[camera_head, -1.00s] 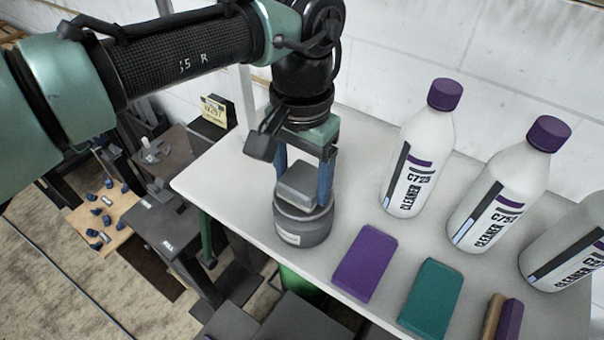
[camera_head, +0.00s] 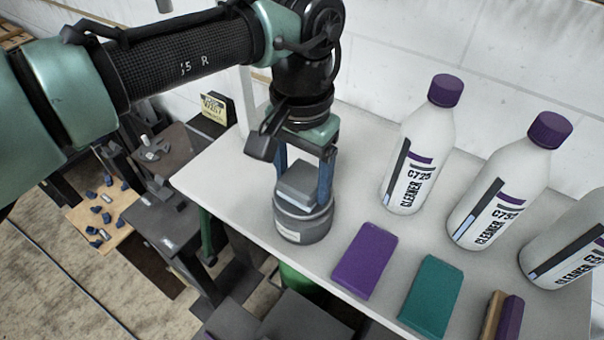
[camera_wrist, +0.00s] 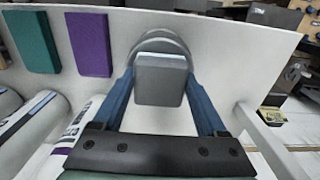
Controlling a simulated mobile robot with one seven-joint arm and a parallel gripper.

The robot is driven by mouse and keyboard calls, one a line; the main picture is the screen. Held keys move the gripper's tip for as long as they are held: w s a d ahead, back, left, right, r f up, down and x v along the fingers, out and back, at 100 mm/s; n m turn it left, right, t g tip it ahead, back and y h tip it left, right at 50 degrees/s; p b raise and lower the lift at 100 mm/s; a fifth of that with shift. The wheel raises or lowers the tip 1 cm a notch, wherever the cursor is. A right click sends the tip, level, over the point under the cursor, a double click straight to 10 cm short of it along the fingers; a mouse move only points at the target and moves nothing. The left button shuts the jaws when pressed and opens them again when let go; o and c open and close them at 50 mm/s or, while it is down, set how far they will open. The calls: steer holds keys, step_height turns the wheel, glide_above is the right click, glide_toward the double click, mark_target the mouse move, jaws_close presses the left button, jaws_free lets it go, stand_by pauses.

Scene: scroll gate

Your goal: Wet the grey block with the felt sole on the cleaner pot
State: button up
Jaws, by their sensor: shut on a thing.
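The grey block (camera_head: 299,184) is between the blue fingers of my gripper (camera_head: 304,180), which is shut on it. The block also shows in the wrist view (camera_wrist: 161,82), held between both fingers. The cleaner pot (camera_head: 303,222) is a round grey pot with a pale label, standing on the white shelf. The block is at the pot's top, directly over its opening. The felt sole is hidden, and I cannot tell whether it touches the pot's inside. In the wrist view the rim of the pot (camera_wrist: 163,38) shows behind the block.
A purple block (camera_head: 366,260) and a teal block (camera_head: 432,296) lie right of the pot on the white shelf (camera_head: 225,175). A brown and purple block (camera_head: 505,315) lies further right. Cleaner bottles (camera_head: 419,150) stand behind them. The shelf left of the pot is clear.

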mark_target(302, 179)
step_height(302, 179, up, 7)
steer(key=p, duration=0.7)
steer(key=shift+s+f, duration=0.1)
stand_by(0.8)
